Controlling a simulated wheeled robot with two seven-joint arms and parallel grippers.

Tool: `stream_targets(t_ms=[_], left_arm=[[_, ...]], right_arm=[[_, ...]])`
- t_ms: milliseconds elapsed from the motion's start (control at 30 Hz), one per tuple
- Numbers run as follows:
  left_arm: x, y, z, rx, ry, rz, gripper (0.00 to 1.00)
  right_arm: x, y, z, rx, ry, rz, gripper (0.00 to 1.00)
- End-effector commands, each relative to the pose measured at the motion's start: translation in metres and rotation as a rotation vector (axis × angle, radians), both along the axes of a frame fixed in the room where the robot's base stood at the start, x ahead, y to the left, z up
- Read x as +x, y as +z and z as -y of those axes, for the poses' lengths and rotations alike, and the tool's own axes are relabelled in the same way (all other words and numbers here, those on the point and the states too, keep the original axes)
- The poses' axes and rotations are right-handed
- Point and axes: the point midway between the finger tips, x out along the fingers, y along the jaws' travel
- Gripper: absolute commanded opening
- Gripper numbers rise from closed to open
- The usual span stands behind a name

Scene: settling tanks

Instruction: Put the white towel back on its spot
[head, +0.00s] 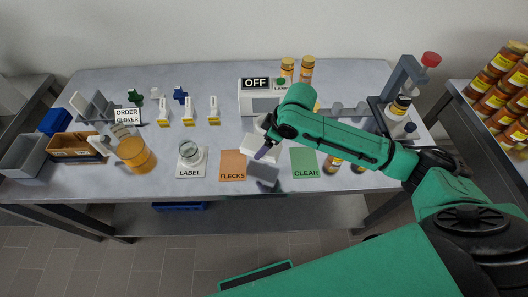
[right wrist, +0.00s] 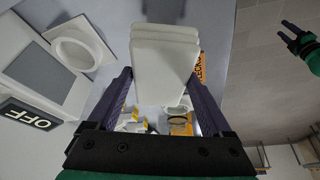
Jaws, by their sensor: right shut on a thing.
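The white towel (right wrist: 165,60) is a folded, layered pad between the two fingers of my right gripper (right wrist: 160,100) in the right wrist view. In the head view my right gripper (head: 262,152) is over the middle of the table, with white of the towel (head: 250,141) showing beside it; the arm hides part. My left gripper (right wrist: 291,34) shows only at the wrist view's upper right, fingers apart and empty, over the floor.
Behind is the OFF box (head: 255,83). A glass on the LABEL stand (head: 191,170) and an amber jar (head: 136,153) are left. A press stand (head: 400,85) is right.

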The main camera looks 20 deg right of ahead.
Motion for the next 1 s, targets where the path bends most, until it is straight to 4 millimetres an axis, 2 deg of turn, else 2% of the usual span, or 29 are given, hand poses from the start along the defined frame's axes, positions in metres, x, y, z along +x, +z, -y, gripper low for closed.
stream_targets(t_ms=[300,767,800,833,1000], left_arm=[[-0.004,0.008,-0.003,0.004,-0.002,-0.007,0.5],[-0.004,0.005,-0.005,0.007,-0.001,-0.009,0.5],[-0.004,0.006,-0.005,0.007,-0.001,-0.009,0.5],[-0.004,0.006,-0.005,0.007,-0.001,-0.009,0.5],[-0.004,0.006,-0.005,0.007,-0.001,-0.008,0.5]], right_arm=[[0.0,-0.055,0.0,0.001,-0.001,-0.001,0.32],[0.0,-0.065,0.0,0.001,0.0,0.001,0.32],[0.0,-0.065,0.0,0.0,0.0,0.001,0.95],[0.0,-0.065,0.0,0.0,0.0,0.001,1.0],[0.0,-0.065,0.0,0.0,0.0,0.001,1.0]])
